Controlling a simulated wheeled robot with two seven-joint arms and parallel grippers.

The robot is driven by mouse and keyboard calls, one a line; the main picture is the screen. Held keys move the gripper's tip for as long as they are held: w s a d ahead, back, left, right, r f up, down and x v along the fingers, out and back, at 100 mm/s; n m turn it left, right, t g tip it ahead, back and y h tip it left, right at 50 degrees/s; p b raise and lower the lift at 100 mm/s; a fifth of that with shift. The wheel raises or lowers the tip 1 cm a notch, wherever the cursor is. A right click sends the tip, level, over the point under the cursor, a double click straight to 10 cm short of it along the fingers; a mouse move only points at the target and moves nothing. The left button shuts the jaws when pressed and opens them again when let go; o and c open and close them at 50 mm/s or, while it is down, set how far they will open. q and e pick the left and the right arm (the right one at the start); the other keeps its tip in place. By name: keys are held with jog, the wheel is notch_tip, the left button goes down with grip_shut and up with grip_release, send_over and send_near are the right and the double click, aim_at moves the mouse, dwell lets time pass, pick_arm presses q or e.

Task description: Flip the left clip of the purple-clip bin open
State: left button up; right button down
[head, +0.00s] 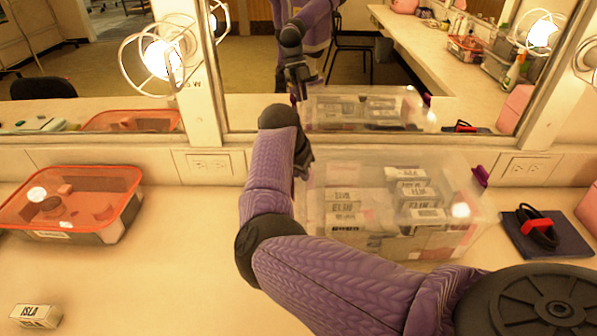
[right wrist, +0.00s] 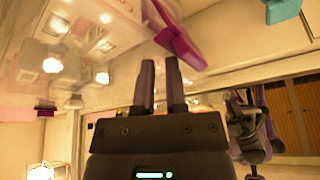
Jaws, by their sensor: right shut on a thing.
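The purple-clip bin (head: 400,245) is a clear lidded box on the counter below the mirror, with white labelled boxes inside. Its right clip (head: 481,176) shows purple at the right end. My right gripper (head: 302,168) is at the bin's left end, where my arm and hand hide the left clip in the head view. In the right wrist view the left clip (right wrist: 178,36) is a magenta strip, slanted, at the tips of my right gripper (right wrist: 161,65). The gripper is shut on it, though the exact contact is hard to see. My left gripper is not in view.
An orange-lidded bin (head: 80,200) stands at the left, with a small white ISLA box (head: 36,315) in front. A dark pad (head: 548,232) with a red and black item lies right of the bin. The mirror (head: 365,70) stands behind.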

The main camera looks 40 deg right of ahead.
jog(key=shift+w+a+f+b, duration=0.2)
jog(key=shift+w+a+f, duration=0.1)
jog(key=shift+a, duration=0.2)
jog(key=shift+w+a+f+b, duration=0.2)
jog(key=shift+a+f+b, duration=0.05)
jog(key=shift+a, duration=0.3)
jog(key=shift+w+a+f+b, duration=0.2)
jog(key=shift+w+a+f, duration=0.1)
jog(key=shift+a, duration=0.2)
jog(key=shift+w+a+f+b, duration=0.25)
jog(key=shift+w+a+b, duration=0.5)
jog(key=shift+a+b, duration=0.1)
notch_tip(320, 180, up, 7)
jog(key=d+p, duration=0.1)
jog(key=p, duration=0.6)
jog(key=shift+f, duration=0.15)
jog(key=shift+d, duration=0.1)
